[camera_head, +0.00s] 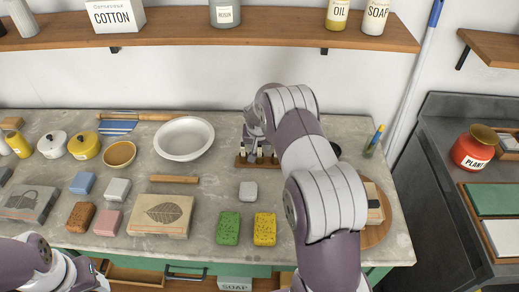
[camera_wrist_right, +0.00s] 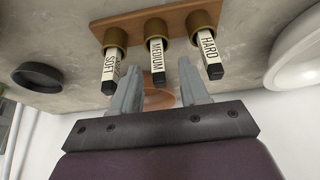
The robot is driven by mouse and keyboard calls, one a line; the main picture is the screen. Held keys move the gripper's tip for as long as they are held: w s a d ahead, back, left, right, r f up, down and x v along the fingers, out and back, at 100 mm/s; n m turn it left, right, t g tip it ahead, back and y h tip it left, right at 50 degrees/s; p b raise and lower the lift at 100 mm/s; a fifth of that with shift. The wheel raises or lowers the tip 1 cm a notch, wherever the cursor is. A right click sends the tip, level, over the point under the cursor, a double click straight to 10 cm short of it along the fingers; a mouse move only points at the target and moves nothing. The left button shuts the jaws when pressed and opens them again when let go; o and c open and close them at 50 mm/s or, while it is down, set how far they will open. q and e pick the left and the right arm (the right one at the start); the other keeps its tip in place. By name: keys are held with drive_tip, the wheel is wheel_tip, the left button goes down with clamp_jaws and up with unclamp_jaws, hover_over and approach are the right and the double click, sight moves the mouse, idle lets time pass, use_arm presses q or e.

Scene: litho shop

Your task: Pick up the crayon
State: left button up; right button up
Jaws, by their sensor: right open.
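A wooden holder (camera_wrist_right: 128,28) with three brass cups holds three upright crayons with white labels: SOFT (camera_wrist_right: 110,68), MEDIUM (camera_wrist_right: 157,62) and HARD (camera_wrist_right: 211,52). In the right wrist view my right gripper (camera_wrist_right: 159,72) is open, its fingers either side of the MEDIUM crayon in the picture. I see no finger touching it; the depth is hard to tell. In the head view the right gripper (camera_head: 257,140) is over the holder (camera_head: 241,163), and my arm hides part of it. My left gripper (camera_head: 88,275) is partly in view at the bottom left; its jaws are unclear.
A white bowl (camera_head: 184,139) stands left of the holder. A grey block (camera_head: 248,191), a green sponge (camera_head: 228,228) and a yellow sponge (camera_head: 265,229) lie in front. A shelf (camera_head: 200,35) runs above.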

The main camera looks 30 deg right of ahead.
drive_tip(key=shift+s+r, duration=0.1)
drive_tip(key=shift+s, duration=0.05)
drive_tip(key=shift+w, duration=0.25)
clamp_jaws()
drive_tip(key=shift+s, duration=0.15)
wheel_tip(320, 180, up, 4)
drive_tip(key=shift+s+d+r+b, duration=0.1)
drive_tip(key=shift+d+b, duration=0.05)
drive_tip(key=shift+b, duration=0.65)
drive_tip(key=s+d+r+b, duration=0.2)
drive_tip(key=s+d+r, duration=0.3)
drive_tip(key=s, duration=0.5)
drive_tip(key=shift+r, duration=0.85)
